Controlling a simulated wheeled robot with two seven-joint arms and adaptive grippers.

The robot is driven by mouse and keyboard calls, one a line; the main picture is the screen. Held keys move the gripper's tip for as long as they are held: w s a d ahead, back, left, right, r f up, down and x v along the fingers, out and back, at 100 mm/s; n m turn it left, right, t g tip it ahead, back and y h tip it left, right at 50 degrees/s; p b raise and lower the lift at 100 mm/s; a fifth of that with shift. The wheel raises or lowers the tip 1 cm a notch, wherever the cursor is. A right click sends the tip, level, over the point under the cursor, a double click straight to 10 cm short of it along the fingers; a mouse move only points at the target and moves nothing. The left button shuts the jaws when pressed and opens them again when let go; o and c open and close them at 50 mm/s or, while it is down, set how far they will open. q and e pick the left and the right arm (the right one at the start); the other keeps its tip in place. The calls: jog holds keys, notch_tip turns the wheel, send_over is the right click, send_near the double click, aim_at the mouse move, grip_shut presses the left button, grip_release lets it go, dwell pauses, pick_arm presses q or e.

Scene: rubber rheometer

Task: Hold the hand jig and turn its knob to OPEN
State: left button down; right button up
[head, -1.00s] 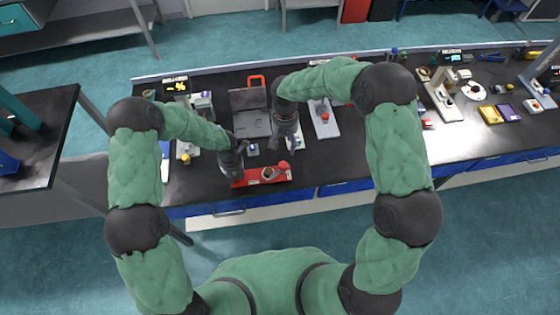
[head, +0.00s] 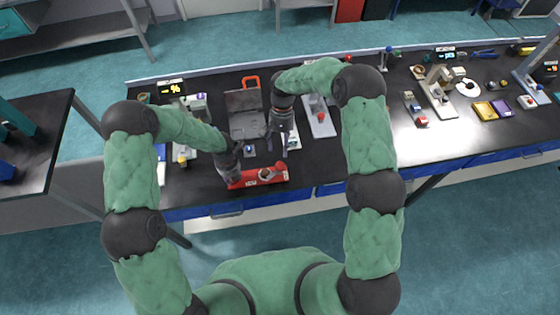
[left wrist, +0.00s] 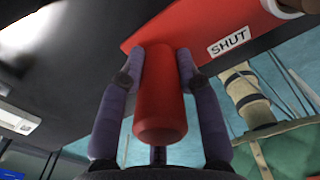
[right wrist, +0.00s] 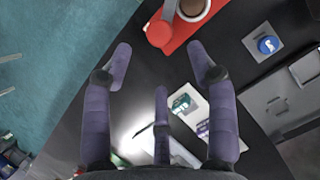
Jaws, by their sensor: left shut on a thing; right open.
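The hand jig is a red plate (head: 240,182) near the front edge of the bench. My left gripper (left wrist: 162,55) is shut on its red cylindrical handle (left wrist: 160,105), which lies between the fingers in the left wrist view. A white label reading SHUT (left wrist: 229,41) shows on the plate there. In the right wrist view, the knob (right wrist: 182,20) is a grey arm with a rounded red end (right wrist: 159,34), beside a brown round part. My right gripper (right wrist: 158,48) is open and empty, with the red end beyond its fingertips. In the head view it is above and right of the jig.
A small pad with a blue button (right wrist: 268,45) and a grey open case (head: 246,112) stand behind the jig. A grey stand with a red knob (head: 320,117) is further right. Bench right of the jig is clear.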

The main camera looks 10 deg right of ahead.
aim_at(280, 164)
jog(key=x, duration=0.7)
jog(key=shift+f, duration=0.2)
jog(key=shift+s, duration=0.1)
jog(key=c, duration=1.1)
